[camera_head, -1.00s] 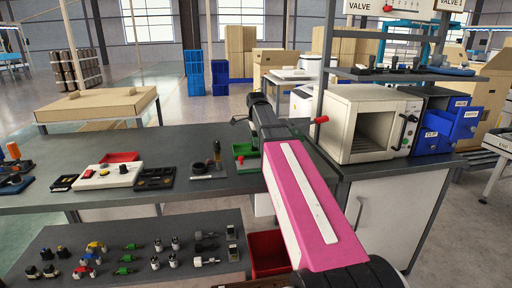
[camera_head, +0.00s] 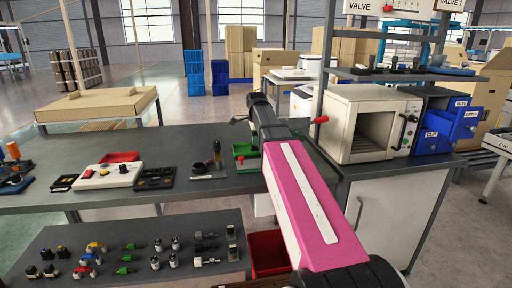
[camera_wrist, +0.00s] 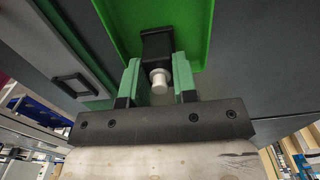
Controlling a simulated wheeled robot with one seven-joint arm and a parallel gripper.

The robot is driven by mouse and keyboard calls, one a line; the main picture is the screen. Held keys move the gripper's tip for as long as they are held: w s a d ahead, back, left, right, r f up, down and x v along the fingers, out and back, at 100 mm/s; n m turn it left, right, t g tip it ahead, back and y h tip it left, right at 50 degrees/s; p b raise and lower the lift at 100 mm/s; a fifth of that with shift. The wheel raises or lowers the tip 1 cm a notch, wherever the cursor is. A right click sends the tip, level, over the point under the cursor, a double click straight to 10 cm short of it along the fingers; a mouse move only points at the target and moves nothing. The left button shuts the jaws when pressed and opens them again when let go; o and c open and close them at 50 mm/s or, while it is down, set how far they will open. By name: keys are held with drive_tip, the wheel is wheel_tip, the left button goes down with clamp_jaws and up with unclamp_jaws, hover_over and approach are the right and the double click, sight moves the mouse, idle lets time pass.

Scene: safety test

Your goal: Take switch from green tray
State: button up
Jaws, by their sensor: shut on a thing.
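In the wrist view the switch (camera_wrist: 158,80) has a dark square body and a pale round knob. It sits between the two green fingers of my gripper (camera_wrist: 158,88), which is shut on it. The green tray (camera_wrist: 195,22) lies just beyond the switch in that view. I cannot tell whether the switch still touches the tray. In the head view the green tray (camera_head: 240,150) is on the dark workbench, partly covered by my pink arm. My fingers and the switch are hidden in the head view.
A white control box (camera_head: 107,176), a red tray (camera_head: 121,157) and black trays (camera_head: 155,179) are left on the bench. A white oven-like box (camera_head: 368,122) and blue drawers (camera_head: 462,122) stand right.

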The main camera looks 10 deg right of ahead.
drive_tip(key=shift+r, duration=3.2)
